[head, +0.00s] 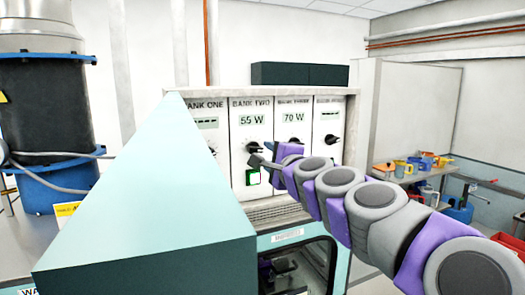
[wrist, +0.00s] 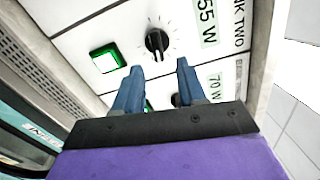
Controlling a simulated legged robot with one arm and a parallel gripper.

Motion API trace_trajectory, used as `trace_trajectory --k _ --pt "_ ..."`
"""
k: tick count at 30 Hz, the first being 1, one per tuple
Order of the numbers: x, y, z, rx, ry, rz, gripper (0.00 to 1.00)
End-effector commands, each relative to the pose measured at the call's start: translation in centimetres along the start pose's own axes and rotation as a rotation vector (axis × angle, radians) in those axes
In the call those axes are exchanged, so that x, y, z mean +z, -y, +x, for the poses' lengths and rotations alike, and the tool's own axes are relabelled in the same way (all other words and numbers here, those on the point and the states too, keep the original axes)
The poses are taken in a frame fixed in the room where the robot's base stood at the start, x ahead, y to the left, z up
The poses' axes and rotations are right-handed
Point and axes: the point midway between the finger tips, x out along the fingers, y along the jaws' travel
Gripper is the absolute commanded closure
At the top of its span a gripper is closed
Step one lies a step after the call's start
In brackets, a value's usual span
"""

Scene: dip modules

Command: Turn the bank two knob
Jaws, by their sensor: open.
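The bank two panel (head: 239,98) shows a 55 W readout in the head view. Its black knob (head: 254,147) sits below the readout, partly behind my gripper. In the wrist view the bank two knob (wrist: 157,41) stands ahead of my fingers, with tick marks around it and its pale pointer line visible. A lit green square button (wrist: 107,57) is beside it. It also shows in the head view (head: 253,177). My gripper (wrist: 157,80) is open, its two blue fingers apart and pointing toward the knob. The knob appears just beyond the fingertips, with no visible contact.
The bank three panel (head: 286,103), reading 70 W, is to the right of bank two. Its knob (wrist: 177,100) is partly hidden by my gripper in the wrist view. A large teal-topped block (head: 140,205) fills the left foreground. A workbench (head: 425,174) stands at right.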

Motion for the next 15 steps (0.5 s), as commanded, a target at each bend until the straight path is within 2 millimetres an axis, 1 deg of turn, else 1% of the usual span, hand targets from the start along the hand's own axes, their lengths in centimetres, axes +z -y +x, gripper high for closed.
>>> trace_trajectory --k 1,3,6,10,15 --pt "0.1 0.0 0.8 0.002 0.001 -0.001 0.6" --pt "0.4 -0.2 1.9 0.005 0.002 -0.003 0.6" --pt "0.6 -0.2 3.0 0.005 0.002 -0.005 0.6" --pt "0.4 0.0 3.9 0.002 0.002 -0.003 0.6" --pt "0.1 -0.1 4.5 0.003 0.003 -0.001 0.6"
